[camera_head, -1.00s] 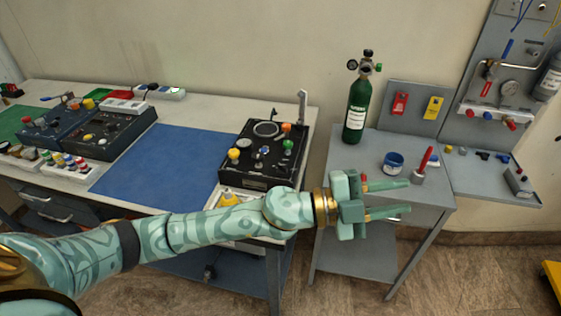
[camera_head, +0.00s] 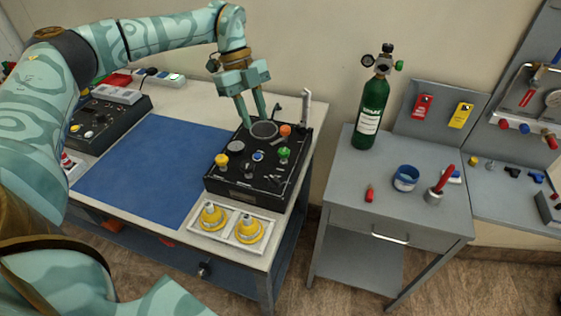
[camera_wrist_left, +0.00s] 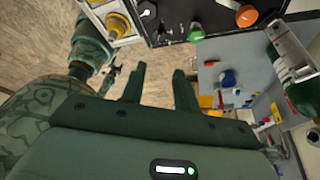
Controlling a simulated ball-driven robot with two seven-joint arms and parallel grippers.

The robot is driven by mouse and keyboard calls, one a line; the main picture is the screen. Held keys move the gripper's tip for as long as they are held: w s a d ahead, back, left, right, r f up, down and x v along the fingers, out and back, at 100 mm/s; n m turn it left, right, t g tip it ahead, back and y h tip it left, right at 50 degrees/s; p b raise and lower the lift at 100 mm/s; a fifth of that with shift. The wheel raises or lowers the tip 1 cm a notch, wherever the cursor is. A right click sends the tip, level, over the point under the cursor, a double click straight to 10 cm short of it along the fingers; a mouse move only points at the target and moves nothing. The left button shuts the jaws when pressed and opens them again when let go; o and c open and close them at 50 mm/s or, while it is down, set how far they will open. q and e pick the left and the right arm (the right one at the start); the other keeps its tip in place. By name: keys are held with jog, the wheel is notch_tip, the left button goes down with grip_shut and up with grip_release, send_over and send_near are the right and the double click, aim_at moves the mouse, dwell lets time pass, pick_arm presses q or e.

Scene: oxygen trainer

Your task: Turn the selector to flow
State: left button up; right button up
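The black control box (camera_head: 245,190) stands on the bench in the head view. I cannot tell which control is the selector. My left gripper (camera_head: 254,119) is open and empty, fingers pointing down at the box's back edge by the dial; contact is unclear. In the left wrist view, the gripper's fingers (camera_wrist_left: 158,88) are apart, and the orange knob (camera_wrist_left: 246,16) shows beyond them. My right gripper is not seen.
A white tray (camera_head: 231,231) with two yellow knobs sits before the box. A blue mat (camera_head: 150,165) lies to its left. A green cylinder (camera_head: 371,115), blue cup (camera_head: 406,178) and red-handled tool (camera_head: 440,185) stand on the grey side table (camera_head: 345,215).

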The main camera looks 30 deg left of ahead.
pick_arm(q)
jog(key=b, duration=0.1)
send_near(273, 178)
jog(key=b+x, duration=0.2)
jog(key=x, duration=0.6)
jog(key=shift+w+f, duration=0.1)
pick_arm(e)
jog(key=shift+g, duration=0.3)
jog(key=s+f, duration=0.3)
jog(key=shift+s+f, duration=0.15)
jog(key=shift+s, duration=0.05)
pick_arm(q)
grip_shut()
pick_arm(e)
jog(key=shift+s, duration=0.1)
